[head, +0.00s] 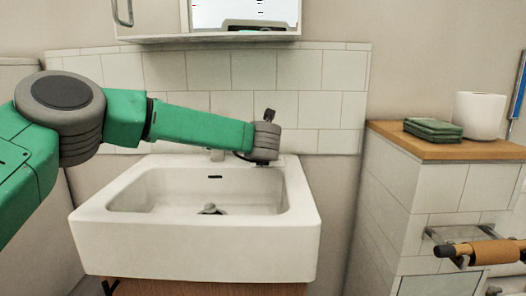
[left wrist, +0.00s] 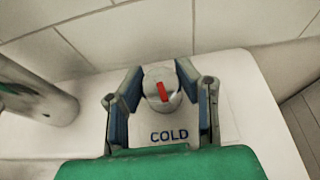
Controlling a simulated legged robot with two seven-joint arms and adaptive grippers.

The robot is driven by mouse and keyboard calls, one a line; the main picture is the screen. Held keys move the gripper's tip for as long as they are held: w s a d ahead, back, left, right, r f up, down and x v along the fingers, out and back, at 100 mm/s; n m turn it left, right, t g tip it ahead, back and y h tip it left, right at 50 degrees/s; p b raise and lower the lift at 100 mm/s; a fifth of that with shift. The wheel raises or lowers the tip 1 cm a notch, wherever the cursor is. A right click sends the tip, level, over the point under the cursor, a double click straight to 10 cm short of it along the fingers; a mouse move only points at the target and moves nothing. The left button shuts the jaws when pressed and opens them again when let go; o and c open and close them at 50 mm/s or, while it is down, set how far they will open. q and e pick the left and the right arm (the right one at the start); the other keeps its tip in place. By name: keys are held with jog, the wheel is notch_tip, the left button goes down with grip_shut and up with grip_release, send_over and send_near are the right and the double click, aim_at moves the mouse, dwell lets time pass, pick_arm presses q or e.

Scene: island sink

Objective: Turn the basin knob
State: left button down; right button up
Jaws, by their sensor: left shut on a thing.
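The basin knob (left wrist: 160,92) is a round, pale metal knob with a red mark on top, in the left wrist view. The word COLD is printed on the white sink ledge just below it. My left gripper (left wrist: 158,77) is shut on the knob, with one finger on each side. In the head view my left arm reaches in from the left to the sink's back right corner. My wrist hides the knob there. The white sink (head: 190,240) stands against the tiled wall. My right gripper is in neither view.
A cabinet (head: 220,38) hangs above. To the right, a tiled ledge with a wooden top (head: 395,136) bears green cloths (head: 433,129) and a white roll (head: 480,115). The basin is empty.

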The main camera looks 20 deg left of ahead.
pick_arm(q)
jog(key=n+y, duration=0.1)
jog(key=n+g+y+p, duration=0.1)
jog(key=shift+d+f+n+y, duration=0.1)
jog(key=shift+f+n+y, duration=0.1)
jog(key=shift+n+y, duration=0.1)
jog(key=shift+s+n+g+y+p, duration=0.1)
jog(key=shift+n+g+y+p, duration=0.85)
jog(key=shift+n+g+y, duration=0.5)
jog(key=shift+f+n+y, duration=0.1)
jog(key=shift+n+y, duration=0.15)
jog(key=shift+n, duration=0.1)
jog(key=c, duration=1.1)
grip_release()
jog(key=shift+r, duration=0.2)
